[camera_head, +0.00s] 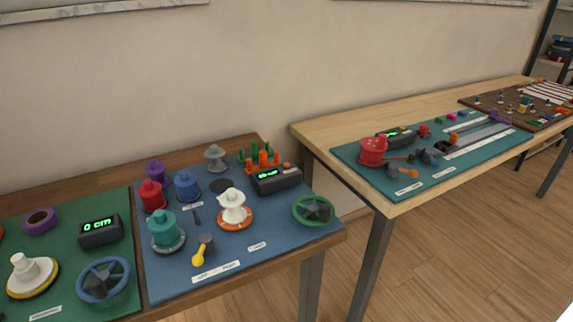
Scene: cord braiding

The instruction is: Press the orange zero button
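A small orange button-like spot (287,165) shows on top of the black counter box (277,180) with a green lit readout, at the back right of the blue board. It is too small to read any label on it. A second black box (101,232) on the green board reads "0 cm". A third black box (395,137) with a green readout stands on the teal board on the right table. I cannot make out an orange button on either of these. My gripper is not in view.
The blue board (285,258) carries red, blue, teal, purple and grey bobbins, orange and green pegs (262,160) beside the counter, a green handwheel (313,210) and a yellow-handled lever (202,251). A gap separates the two tables.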

